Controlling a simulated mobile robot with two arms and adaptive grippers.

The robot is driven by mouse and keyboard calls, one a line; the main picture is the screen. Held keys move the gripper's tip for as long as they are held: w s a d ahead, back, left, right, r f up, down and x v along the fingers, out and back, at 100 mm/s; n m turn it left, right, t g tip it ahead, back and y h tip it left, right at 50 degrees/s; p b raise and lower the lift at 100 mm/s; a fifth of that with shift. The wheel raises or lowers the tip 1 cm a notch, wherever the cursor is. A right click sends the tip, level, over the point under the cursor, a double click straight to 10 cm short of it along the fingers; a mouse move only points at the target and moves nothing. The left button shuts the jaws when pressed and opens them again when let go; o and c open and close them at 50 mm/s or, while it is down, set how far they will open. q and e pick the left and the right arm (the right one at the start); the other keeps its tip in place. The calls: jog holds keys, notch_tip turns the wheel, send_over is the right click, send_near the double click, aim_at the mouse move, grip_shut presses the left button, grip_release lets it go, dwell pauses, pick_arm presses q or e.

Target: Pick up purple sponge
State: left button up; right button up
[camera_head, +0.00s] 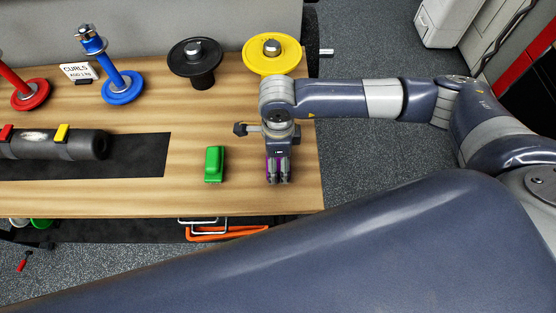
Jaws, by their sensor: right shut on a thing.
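The purple sponge (268,169) is near the right end of the wooden table (230,203). My right gripper (278,180) reaches down over it from above, shut on it. The fingers hide most of the sponge, and only purple edges show beside them. I cannot tell whether the sponge touches the table. My left gripper is not in view.
A green block (214,164) stands just left of my right gripper. A yellow disc (271,54) and a black disc (195,62) are behind it. A blue weight stand (122,87) and a dark roller (60,145) are farther left. Bare table lies in front.

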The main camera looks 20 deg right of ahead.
jog(key=shift+r+b, duration=0.45)
jog(key=shift+r, duration=0.1)
notch_tip(320, 180, up, 2)
jog(key=shift+r+b, duration=0.1)
jog(key=shift+b, duration=0.6)
jog(key=s+a+r+b, duration=0.1)
jog(key=s+a+b, duration=0.4)
jog(key=s+a, duration=0.5)
jog(key=shift+a+r, duration=0.35)
jog(key=shift+a, duration=0.85)
jog(key=shift+s, duration=0.1)
jog(key=o, duration=0.3)
jog(key=c, duration=0.4)
